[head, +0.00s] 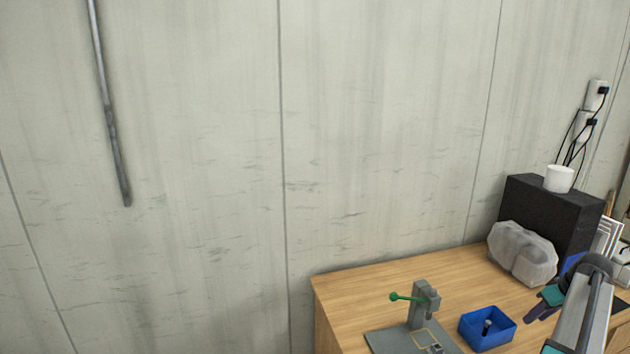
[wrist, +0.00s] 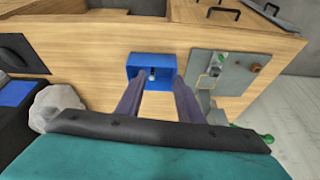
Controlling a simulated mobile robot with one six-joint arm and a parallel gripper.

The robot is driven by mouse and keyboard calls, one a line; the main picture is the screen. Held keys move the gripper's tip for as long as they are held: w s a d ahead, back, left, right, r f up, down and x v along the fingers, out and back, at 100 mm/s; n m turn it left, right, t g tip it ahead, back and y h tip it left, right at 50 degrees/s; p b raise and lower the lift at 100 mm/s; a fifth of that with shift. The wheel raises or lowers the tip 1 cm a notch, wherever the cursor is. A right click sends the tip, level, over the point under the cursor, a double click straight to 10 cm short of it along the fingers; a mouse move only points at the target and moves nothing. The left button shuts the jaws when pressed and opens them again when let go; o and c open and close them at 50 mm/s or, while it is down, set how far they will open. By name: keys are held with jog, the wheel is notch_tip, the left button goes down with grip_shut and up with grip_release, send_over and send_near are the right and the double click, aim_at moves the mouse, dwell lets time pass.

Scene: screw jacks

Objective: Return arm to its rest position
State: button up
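My gripper (head: 533,314) is at the lower right of the head view, above the wooden bench and just right of the blue box (head: 487,341). In the wrist view its two dark fingers (wrist: 156,82) stand apart with nothing held between them. The blue box (wrist: 135,64) shows beyond the fingertips there, with a small dark and pale part inside. The grey jack (head: 420,302) with a green handle stands on a grey plate (head: 385,341) left of the box. The rest of my arm runs out of the head view at the lower right.
The wooden bench (head: 350,279) stands against a concrete wall (head: 380,120). A pale wrapped bundle (head: 522,255), a black block (head: 545,208) and a white cup (head: 559,178) are at the right, near my arm. Cables hang from wall sockets. The bench's back left is clear.

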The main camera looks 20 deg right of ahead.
jog(key=w+a+f+g, duration=0.1)
jog(key=w+a+f, duration=0.4)
jog(key=a, duration=0.6)
jog(key=w+a+f+y, duration=0.1)
jog(key=w+a+f, duration=0.35)
jog(key=a, duration=0.65)
jog(key=w+a+f+g, duration=0.1)
jog(key=w+a+f, duration=0.35)
jog(key=a, duration=0.65)
jog(key=s+a+f+g, duration=0.1)
jog(key=s+a+f, duration=0.15)
jog(key=a, duration=0.85)
jog(key=s+a+f+n+g, duration=0.15)
jog(key=a+f, duration=0.25)
jog(key=a, duration=0.7)
jog(key=s+a+f, duration=0.2)
jog(key=a+f, duration=0.2)
jog(key=a, duration=0.7)
jog(key=s+f+g+b, duration=0.5)
jog(key=s+f+b, duration=0.5)
jog(key=s+f, duration=1.6)
jog(key=shift+a+f+g+h, duration=0.2)
jog(key=shift+f+g+h, duration=0.2)
jog(key=shift+f, duration=0.45)
jog(key=shift+s, duration=0.1)
